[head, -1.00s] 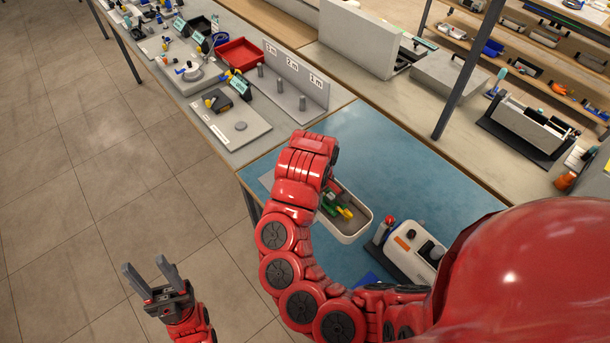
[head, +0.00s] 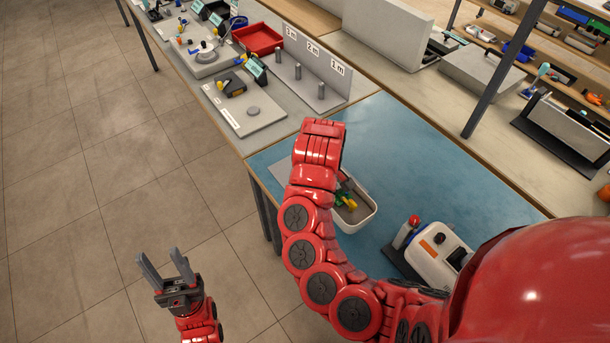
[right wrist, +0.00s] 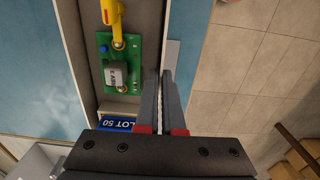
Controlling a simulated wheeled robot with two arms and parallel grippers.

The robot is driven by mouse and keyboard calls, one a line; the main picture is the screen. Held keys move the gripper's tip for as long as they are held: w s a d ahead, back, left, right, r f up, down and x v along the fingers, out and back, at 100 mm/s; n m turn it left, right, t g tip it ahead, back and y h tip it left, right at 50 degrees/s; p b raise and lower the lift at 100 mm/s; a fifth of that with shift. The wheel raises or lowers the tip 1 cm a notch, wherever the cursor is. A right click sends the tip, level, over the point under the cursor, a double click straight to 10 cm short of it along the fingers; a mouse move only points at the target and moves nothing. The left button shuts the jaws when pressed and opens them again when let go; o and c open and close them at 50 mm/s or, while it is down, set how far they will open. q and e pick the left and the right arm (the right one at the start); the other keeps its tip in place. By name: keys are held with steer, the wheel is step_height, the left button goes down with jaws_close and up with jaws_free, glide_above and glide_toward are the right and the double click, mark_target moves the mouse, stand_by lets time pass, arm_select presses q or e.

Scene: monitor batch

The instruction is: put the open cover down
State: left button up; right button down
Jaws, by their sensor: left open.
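No cover can be made out for certain. A pale tray (head: 362,217) stands on the blue mat (head: 400,140), partly behind my right arm. In the right wrist view it holds a green circuit board (right wrist: 120,62), a yellow part (right wrist: 112,14) and a blue "LOT 50" label (right wrist: 118,124). My right gripper (right wrist: 164,74) has its fingers close together beside the tray's right wall, with a thin pale strip between them; whether they grip it is unclear. In the head view my right wrist hides that gripper. My left gripper (head: 163,258) is open and empty above the floor.
A white device (head: 437,250) with an orange mark stands on the mat, with a red-topped post (head: 409,229) beside it. Beyond are a grey numbered stand (head: 318,78) and a red bin (head: 257,39). The mat's far part is clear.

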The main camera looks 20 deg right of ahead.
steer(key=w, duration=0.1)
steer(key=w+b, duration=0.1)
steer(key=w, duration=0.1)
steer(key=w+b, duration=0.1)
steer(key=w, duration=0.1)
steer(key=shift+w+a+f, duration=0.1)
steer(key=shift+a+f, duration=0.25)
steer(key=shift+f, duration=0.05)
steer(key=shift+w+f+b, duration=0.1)
steer(key=shift+w+b, duration=0.3)
steer(key=shift+b, duration=0.15)
steer(key=w, duration=0.3)
steer(key=shift+a, duration=0.3)
steer(key=shift+w+a+f+b, duration=0.15)
steer(key=shift+w+f+b, duration=0.1)
steer(key=shift+b, duration=0.1)
steer(key=shift+w+a+r, duration=0.1)
steer(key=shift+w+a, duration=0.1)
steer(key=shift+w, duration=0.75)
step_height(320, 180, down, 3)
steer(key=shift+f+p, duration=0.1)
steer(key=shift+p, duration=0.6)
steer(key=shift+f, duration=0.1)
steer(key=shift+f, duration=0.2)
